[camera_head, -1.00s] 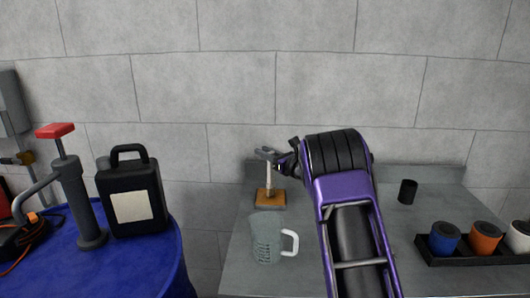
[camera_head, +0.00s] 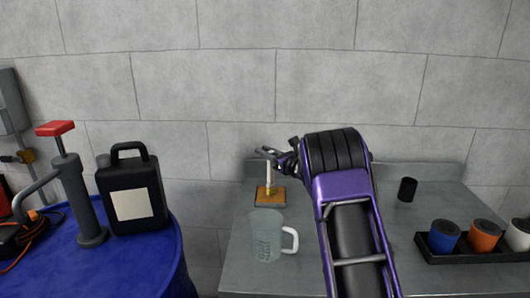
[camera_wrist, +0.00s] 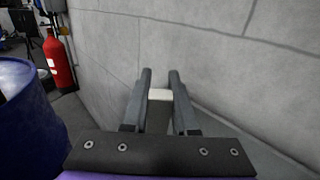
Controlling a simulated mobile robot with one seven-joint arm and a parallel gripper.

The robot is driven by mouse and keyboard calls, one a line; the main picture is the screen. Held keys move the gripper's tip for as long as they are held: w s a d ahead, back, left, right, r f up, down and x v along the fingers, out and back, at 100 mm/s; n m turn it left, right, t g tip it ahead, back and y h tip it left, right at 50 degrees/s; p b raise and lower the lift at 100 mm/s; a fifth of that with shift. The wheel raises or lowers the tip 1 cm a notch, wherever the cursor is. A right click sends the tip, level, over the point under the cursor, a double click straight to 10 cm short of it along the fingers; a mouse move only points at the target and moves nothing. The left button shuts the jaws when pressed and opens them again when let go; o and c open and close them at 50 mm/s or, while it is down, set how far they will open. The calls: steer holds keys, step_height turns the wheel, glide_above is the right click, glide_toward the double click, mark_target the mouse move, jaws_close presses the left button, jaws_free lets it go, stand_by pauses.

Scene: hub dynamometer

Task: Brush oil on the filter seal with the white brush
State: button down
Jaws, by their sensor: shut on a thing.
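My gripper (camera_head: 270,152) is shut on an upright white brush (camera_head: 268,170). In the wrist view my gripper (camera_wrist: 160,82) has a pale piece, the brush (camera_wrist: 160,95), between its fingers. A yellow section shows at the brush's lower end, at or just above a small wooden block (camera_head: 270,201) on the bench; I cannot tell whether it still touches the block. A blue filter (camera_head: 445,237), an orange filter (camera_head: 485,237) and a white filter (camera_head: 519,236) stand in a black tray (camera_head: 470,258) at the right. Their seals are not clear.
A translucent measuring jug (camera_head: 263,238) with a white handle stands in front of the block. A black cylinder (camera_head: 408,189) stands farther right on the grey bench (camera_head: 420,280). A blue drum (camera_head: 130,265) at left carries a black jug (camera_head: 131,195) and a pump (camera_head: 78,200).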

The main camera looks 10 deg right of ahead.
step_height(320, 180, up, 7)
stand_by(0.8)
stand_by(0.4)
